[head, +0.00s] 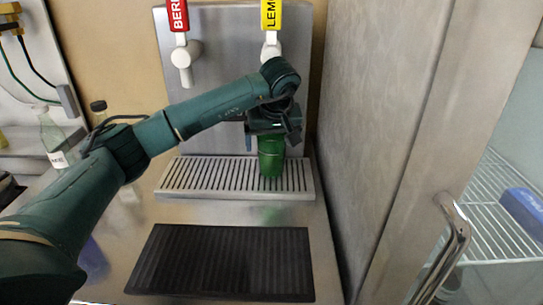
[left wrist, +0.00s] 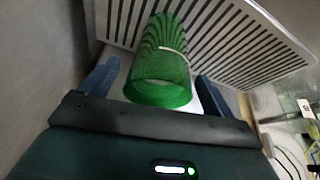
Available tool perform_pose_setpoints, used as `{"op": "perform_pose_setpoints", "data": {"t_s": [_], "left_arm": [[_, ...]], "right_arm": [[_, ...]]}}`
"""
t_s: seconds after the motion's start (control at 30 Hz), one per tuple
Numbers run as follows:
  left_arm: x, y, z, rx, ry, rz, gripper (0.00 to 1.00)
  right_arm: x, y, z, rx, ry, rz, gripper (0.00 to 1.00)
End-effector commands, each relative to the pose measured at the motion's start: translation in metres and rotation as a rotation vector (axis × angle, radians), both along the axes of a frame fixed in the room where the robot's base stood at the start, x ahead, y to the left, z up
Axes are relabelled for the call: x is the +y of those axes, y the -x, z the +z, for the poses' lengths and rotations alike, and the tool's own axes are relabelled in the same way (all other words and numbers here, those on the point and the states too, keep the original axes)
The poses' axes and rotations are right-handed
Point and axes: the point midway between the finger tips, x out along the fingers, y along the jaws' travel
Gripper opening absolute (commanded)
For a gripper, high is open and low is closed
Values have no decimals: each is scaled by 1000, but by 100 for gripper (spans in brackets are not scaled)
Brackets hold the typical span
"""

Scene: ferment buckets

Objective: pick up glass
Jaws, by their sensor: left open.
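A green translucent glass (head: 271,156) stands on the slatted metal drip tray (head: 172,178), under the tap with the yellow label. In the left wrist view the glass (left wrist: 160,62) sits between the two blue fingers, with its near end close to the gripper's body. My left gripper (head: 270,143) is open around the upper part of the glass; a gap shows on each side in the wrist view. The gripper and wrist hide the top of the glass in the head view. My right gripper is not in view.
A tap with a red label (head: 178,16) and one with a yellow label (head: 271,14) are on the steel back panel. A black ribbed mat (head: 222,262) lies in front. A grey wall (head: 385,110) is close on the right. Bottles (head: 52,135) stand at the left.

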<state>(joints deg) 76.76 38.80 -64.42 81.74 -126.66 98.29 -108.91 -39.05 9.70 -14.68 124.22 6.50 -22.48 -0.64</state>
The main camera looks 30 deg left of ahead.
Motion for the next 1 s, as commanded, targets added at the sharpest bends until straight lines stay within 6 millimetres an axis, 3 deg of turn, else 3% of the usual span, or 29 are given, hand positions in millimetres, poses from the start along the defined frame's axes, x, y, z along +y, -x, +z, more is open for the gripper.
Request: {"op": "perform_pose_setpoints", "data": {"t_s": [0.13, 0.4, 1.0], "left_arm": [[3, -4, -14, 1, 0, -1, 89], [3, -5, -15, 0, 0, -1, 87], [3, -5, -15, 0, 0, -1, 38]], "right_arm": [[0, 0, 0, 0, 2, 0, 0], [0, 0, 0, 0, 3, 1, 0], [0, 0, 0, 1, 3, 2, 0]]}}
